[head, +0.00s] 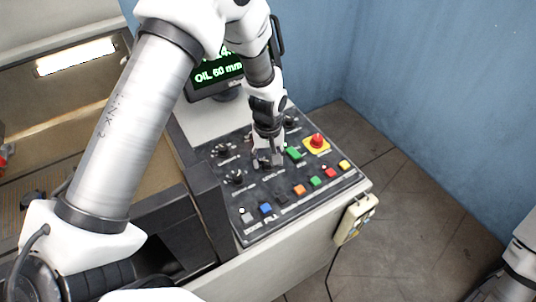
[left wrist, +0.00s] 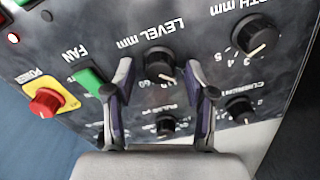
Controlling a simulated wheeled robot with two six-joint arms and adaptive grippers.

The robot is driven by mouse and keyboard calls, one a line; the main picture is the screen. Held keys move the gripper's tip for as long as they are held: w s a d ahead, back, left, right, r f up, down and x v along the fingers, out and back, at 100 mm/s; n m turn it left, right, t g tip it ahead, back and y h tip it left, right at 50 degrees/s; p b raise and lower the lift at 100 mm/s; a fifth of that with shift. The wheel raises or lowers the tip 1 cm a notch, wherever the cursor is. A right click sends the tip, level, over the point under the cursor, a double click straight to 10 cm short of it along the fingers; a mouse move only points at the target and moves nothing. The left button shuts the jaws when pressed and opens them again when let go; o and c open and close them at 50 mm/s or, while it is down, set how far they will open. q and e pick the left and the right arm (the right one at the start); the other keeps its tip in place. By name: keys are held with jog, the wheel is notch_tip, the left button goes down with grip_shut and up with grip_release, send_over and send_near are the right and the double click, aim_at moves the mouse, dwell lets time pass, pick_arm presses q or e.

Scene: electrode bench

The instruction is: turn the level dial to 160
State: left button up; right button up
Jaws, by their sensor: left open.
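The level dial (left wrist: 159,64) is a dark round knob under the label "LEVEL mm" in the left wrist view, where the panel appears upside down. Its scale is partly covered by my fingers. My left gripper (left wrist: 159,78) is open, with one finger on each side of the dial; I cannot tell whether either finger touches it. In the head view my left gripper (head: 267,157) is low over the dark control panel (head: 217,166) and hides the dial. A screen (head: 220,72) with green text reads "OIL 60 mm", partly behind my arm. My right gripper is out of view.
Other knobs stand close by, including the depth dial (left wrist: 256,37) and current dial (left wrist: 240,108). A green fan switch (left wrist: 90,84) and red power button (left wrist: 46,102) sit beside the left finger. Several coloured buttons line the panel's front, including a blue one (head: 265,208).

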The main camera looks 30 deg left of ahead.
pick_arm(q)
jog(key=shift+w, duration=0.1)
jog(key=shift+d, duration=0.1)
jog(key=shift+s+d+r, duration=0.1)
jog(key=shift+s+r, duration=0.05)
jog(key=shift+s, duration=0.1)
jog(key=c, duration=0.4)
jog(key=shift+s, duration=0.1)
grip_shut()
